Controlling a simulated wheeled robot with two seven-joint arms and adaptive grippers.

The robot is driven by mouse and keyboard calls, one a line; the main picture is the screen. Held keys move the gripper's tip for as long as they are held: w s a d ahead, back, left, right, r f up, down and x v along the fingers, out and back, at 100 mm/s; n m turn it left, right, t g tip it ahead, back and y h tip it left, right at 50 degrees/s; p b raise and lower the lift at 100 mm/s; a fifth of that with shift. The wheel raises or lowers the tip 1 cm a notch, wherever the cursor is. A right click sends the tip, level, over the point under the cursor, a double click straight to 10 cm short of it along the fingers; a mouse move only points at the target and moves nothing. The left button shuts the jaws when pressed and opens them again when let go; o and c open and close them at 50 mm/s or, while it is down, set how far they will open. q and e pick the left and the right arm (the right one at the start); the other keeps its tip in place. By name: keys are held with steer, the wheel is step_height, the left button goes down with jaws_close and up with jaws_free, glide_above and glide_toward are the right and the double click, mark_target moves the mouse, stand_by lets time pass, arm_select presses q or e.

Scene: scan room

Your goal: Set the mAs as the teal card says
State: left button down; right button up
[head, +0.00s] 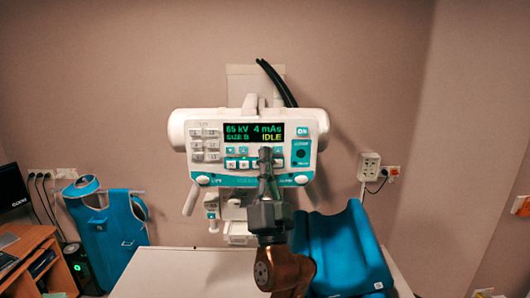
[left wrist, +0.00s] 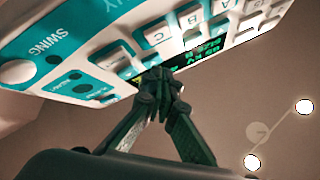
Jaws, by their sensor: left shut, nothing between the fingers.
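The control panel (head: 250,148) of the white X-ray unit faces me. Its dark display (head: 253,132) reads 65 kV, 4 mAs, SIZE B and IDLE. Rows of buttons sit left of and below the display. My left gripper (head: 265,153) is shut and empty, its fingertips in front of the buttons below the mAs reading. In the left wrist view the fingertips (left wrist: 160,75) are close to the panel (left wrist: 110,62) by the display (left wrist: 210,58); I cannot tell whether they touch it. I cannot make out a teal card. My right gripper is not in view.
A pale table (head: 180,272) lies below the unit, with a blue cushion (head: 340,250) at its right. A blue apron (head: 108,218) hangs on the left wall by a wooden desk (head: 28,255). Wall sockets (head: 369,167) are at right.

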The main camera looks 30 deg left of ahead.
arm_select(q)
steer(key=shift+w+a, duration=0.2)
steer(key=shift+w, duration=0.15)
stand_by(0.8)
steer(key=shift+s+d, duration=0.45)
steer(key=shift+s, duration=0.25)
stand_by(0.3)
steer(key=s+d, duration=0.1)
steer(key=s, duration=0.2)
steer(key=s+d+p, duration=0.1)
steer(key=shift+s+d, duration=0.15)
steer(key=shift+d, duration=0.15)
stand_by(1.7)
